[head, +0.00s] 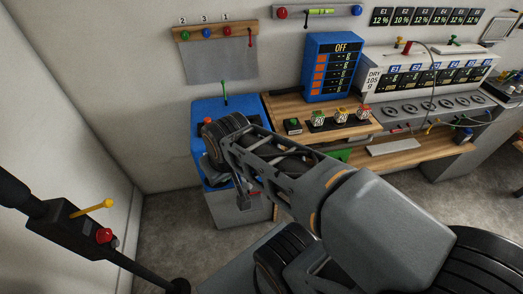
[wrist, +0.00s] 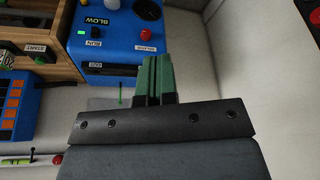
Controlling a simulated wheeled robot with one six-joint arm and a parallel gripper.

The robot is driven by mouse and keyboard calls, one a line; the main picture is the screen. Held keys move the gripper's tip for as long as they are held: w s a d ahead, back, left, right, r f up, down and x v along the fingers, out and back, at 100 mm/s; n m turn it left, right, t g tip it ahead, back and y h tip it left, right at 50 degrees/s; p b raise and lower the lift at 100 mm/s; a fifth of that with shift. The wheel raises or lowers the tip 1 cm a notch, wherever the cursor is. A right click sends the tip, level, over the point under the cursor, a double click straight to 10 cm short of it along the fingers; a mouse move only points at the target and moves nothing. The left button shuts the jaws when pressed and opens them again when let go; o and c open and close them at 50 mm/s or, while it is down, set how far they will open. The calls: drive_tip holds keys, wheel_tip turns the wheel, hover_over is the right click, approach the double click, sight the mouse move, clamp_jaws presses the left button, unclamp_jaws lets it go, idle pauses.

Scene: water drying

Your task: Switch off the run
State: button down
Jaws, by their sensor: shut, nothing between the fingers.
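In the wrist view, a blue machine (wrist: 113,58) has a panel with a RUN label (wrist: 94,43). A small black control (wrist: 96,31) sits beside that label, and a small green mark, perhaps a lamp (wrist: 82,32), is next to it. In the head view, the blue machine (head: 206,108) is partly hidden behind my arm; I cannot make out the fingertips there.
A wooden bench (head: 284,104) with several colored buttons stands right of the machine. A blue cabinet (head: 330,68) on it reads OFF. A thin green lever (head: 224,90) rises at the machine's back. A wall closes the left side.

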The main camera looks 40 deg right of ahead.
drive_tip(key=shift+s, duration=0.1)
drive_tip(key=w+d+f+n+t+h, duration=0.25)
drive_tip(key=w+d, duration=0.35)
drive_tip(key=d, duration=0.4)
drive_tip(key=w+d+f+n+t+h, duration=0.1)
drive_tip(key=w+d+f+n+h, duration=0.15)
drive_tip(key=w+d, duration=0.5)
drive_tip(key=s+d+f+n+y, duration=0.2)
drive_tip(key=d+f+n+y, duration=0.1)
drive_tip(key=f, duration=0.4)
drive_tip(key=s+d+f+n+y, duration=0.2)
drive_tip(key=d+f+n+y, duration=0.1)
drive_tip(key=f, duration=0.4)
drive_tip(key=shift+s+d+n+g+y+p, duration=0.2)
drive_tip(key=shift+s+n+g+y+p, duration=0.15)
drive_tip(key=shift+s+n+p, duration=0.1)
